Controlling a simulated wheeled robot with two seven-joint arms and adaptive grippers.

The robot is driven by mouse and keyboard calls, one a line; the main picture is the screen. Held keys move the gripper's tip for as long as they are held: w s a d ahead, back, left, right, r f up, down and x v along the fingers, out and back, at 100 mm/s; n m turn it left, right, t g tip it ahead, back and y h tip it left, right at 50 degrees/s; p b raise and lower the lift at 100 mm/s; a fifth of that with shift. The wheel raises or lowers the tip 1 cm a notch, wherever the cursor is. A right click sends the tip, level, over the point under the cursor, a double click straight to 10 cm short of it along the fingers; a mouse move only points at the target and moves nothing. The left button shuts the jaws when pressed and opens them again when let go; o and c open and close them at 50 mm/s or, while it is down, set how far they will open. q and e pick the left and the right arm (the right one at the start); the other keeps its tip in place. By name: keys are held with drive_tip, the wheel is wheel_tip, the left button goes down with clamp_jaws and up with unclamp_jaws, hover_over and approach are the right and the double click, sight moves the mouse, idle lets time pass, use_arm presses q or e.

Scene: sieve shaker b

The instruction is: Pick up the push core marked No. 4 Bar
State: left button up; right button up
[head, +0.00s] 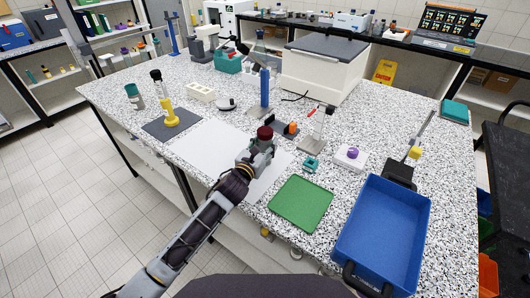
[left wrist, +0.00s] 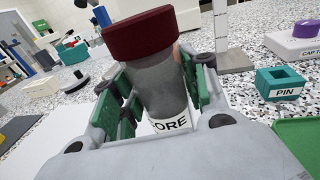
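A grey cylinder with a dark red cap (head: 265,132) is between the fingers of my left gripper (head: 258,153), over the white sheet. In the left wrist view the cylinder (left wrist: 155,80) stands nearly upright, with green-padded fingers against both sides of it. My left gripper (left wrist: 150,95) appears shut on it. A white label at its lower end reads "ORE"; the rest of the label is hidden, and no "No. 4 Bar" mark is readable. My right gripper is not in view.
A yellow-based tool (head: 171,115) stands on a dark mat (head: 157,132), with a teal-capped container (head: 134,95) beside it. A green mat (head: 300,203) and a blue tray (head: 375,255) lie to the right. A teal PIN block (head: 311,165) and a stand (head: 316,140) are near the gripper.

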sight(265, 130)
use_arm(q)
drive_tip(key=c, duration=0.5)
drive_tip(key=shift+r, duration=0.1)
drive_tip(key=shift+c, duration=0.4)
drive_tip(key=shift+r, duration=0.75)
wheel_tip(265, 130, up, 6)
drive_tip(key=shift+f+p, duration=0.1)
drive_tip(key=shift+p, duration=0.25)
wheel_tip(265, 130, up, 2)
drive_tip(key=shift+r, duration=0.35)
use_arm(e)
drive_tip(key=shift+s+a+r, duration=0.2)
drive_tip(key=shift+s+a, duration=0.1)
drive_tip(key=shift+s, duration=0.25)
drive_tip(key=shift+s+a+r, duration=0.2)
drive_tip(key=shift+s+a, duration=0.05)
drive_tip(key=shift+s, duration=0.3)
